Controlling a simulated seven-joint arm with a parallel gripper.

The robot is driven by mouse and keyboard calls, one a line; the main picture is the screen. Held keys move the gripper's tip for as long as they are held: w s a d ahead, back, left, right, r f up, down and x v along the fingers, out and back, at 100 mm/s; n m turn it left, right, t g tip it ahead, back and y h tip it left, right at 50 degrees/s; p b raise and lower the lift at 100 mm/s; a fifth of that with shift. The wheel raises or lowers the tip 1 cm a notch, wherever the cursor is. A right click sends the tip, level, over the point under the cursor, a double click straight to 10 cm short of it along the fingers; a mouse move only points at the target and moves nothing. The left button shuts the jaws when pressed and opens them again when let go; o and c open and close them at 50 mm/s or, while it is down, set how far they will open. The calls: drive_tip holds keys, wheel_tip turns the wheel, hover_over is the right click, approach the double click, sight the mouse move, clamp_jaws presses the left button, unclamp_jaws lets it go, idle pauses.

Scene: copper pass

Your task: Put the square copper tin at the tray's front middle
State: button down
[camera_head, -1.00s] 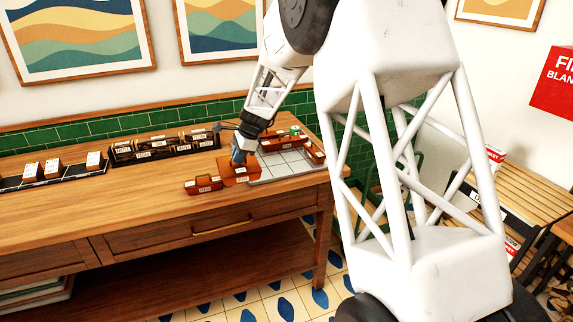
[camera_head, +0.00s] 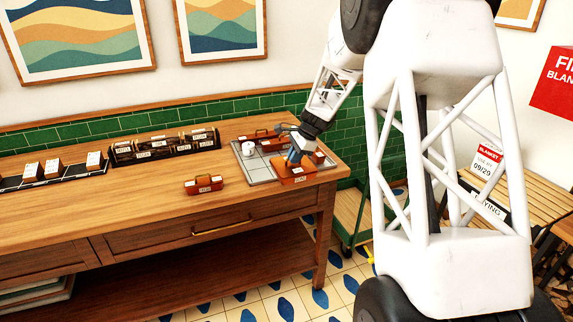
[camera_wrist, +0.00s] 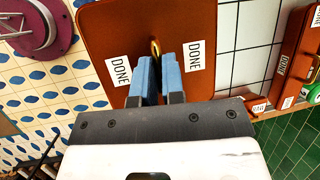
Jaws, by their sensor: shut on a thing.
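The square copper tin (camera_head: 297,174) hangs from my gripper (camera_head: 294,158), which is shut on its small brass knob. In the wrist view the tin's copper lid (camera_wrist: 120,28) shows two white DONE labels, with the blue fingers of my gripper (camera_wrist: 158,72) on either side of the knob (camera_wrist: 155,47). The grey tiled tray (camera_head: 259,172) stands on the right end of the counter. The tin is at the tray's front edge, right of its left corner; I cannot tell whether it touches the tray. The tray's tiles (camera_wrist: 250,35) show right of the tin in the wrist view.
Another copper tin (camera_head: 204,184) stands on the counter left of the tray. A dark rack (camera_head: 165,146) is farther left.

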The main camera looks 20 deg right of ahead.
drive_tip(key=shift+w, duration=0.1)
idle(0.3)
drive_tip(key=w+d, duration=0.1)
drive_tip(key=w, duration=0.6)
drive_tip(key=w+d+f, duration=0.1)
drive_tip(key=w+d, duration=0.1)
drive_tip(key=w, duration=0.6)
drive_tip(key=shift+w+d+f, duration=0.2)
drive_tip(key=shift+w+d, duration=0.05)
drive_tip(key=shift+f, duration=0.1)
drive_tip(key=shift+f, duration=1.65)
drive_tip(key=shift+f, duration=0.1)
drive_tip(key=c, duration=1.2)
unclamp_jaws()
